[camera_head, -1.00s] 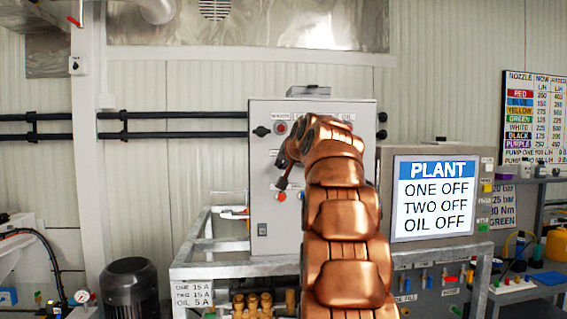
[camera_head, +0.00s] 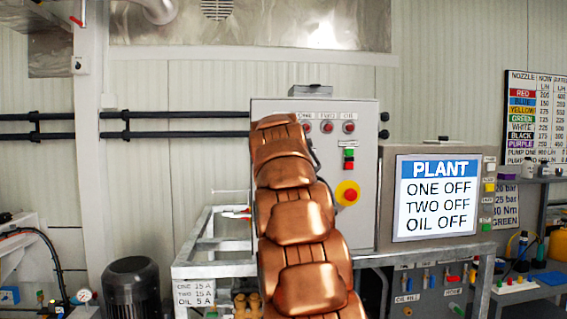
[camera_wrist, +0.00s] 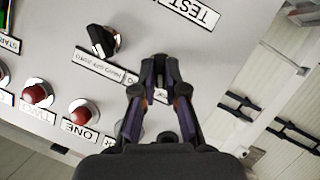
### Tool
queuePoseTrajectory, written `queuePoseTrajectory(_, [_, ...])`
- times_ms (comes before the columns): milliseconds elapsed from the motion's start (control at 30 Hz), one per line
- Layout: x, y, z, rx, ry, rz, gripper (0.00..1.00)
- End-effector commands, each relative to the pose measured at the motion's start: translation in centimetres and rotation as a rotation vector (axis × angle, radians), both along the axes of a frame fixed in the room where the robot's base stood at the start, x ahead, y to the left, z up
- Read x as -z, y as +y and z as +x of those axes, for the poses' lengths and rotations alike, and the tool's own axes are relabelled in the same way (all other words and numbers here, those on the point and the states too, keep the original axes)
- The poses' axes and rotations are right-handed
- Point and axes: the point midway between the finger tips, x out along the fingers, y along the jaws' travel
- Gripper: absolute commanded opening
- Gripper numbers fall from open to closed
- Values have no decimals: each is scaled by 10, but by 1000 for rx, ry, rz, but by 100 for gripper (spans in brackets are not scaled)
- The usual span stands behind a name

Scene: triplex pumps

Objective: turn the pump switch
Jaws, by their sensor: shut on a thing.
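In the wrist view, my gripper (camera_wrist: 160,68) is at the pale control panel (camera_wrist: 225,65). Its fingertips are together on a dark switch knob, which they mostly hide; a small white label shows between the fingers. Another black selector switch (camera_wrist: 103,40) stands beside the fingertips to the left, with a label below it. In the head view, my copper arm covers the left part of the grey control cabinet (camera_head: 364,130) and hides the gripper and the switches.
Red lamps (camera_wrist: 83,112) sit near the fingers. In the head view, a red-and-yellow stop button (camera_head: 347,193) and green and red buttons (camera_head: 349,158) are right of my arm. A plant screen (camera_head: 435,196) stands farther right. A metal frame (camera_head: 205,270) is below.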

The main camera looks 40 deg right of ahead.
Motion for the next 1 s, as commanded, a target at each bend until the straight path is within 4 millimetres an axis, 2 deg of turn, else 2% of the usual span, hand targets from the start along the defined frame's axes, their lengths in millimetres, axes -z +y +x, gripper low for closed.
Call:
queuePoseTrajectory(433, [1, 1, 2, -1, 151, -199, 0])
queuePoseTrajectory(1000, [1, 2, 2, -1, 178, -235, 0])
